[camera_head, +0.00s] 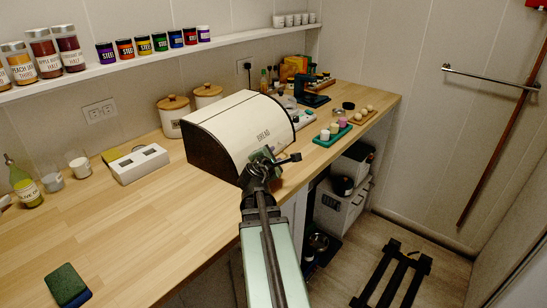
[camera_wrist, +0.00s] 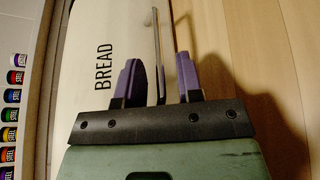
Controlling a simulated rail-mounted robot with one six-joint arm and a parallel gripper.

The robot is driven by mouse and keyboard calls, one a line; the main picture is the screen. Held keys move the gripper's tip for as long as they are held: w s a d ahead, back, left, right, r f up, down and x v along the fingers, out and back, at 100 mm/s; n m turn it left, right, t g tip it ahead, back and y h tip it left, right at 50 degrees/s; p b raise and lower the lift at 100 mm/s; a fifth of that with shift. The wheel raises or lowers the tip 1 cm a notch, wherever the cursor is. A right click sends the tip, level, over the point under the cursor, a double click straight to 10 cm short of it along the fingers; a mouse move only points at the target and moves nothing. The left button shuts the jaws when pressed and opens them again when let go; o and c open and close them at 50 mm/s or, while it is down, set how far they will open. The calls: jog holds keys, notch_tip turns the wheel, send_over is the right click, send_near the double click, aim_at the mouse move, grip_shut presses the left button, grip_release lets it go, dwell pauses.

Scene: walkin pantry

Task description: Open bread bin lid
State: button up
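The bread bin (camera_head: 240,130) stands on the wooden counter, with a cream curved lid marked BREAD and dark side panels. Its lid looks closed. In the wrist view the cream lid (camera_wrist: 88,45) fills the left part, and a thin metal handle bar (camera_wrist: 155,45) runs along its edge. My gripper (camera_head: 268,158) is at the front of the bin. In the wrist view its two purple fingers (camera_wrist: 159,75) are apart, one on each side of the bar, with gaps visible. The head view does not show clearly whether a finger touches the handle.
Two lidded canisters (camera_head: 172,115) stand behind the bin, and a white box (camera_head: 139,164) stands to its left. A green tray (camera_head: 332,134) lies to its right. A shelf (camera_head: 150,59) with jars runs above. The counter's front left (camera_head: 140,240) is mostly clear.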

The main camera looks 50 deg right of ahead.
aim_at(232, 113)
grip_shut()
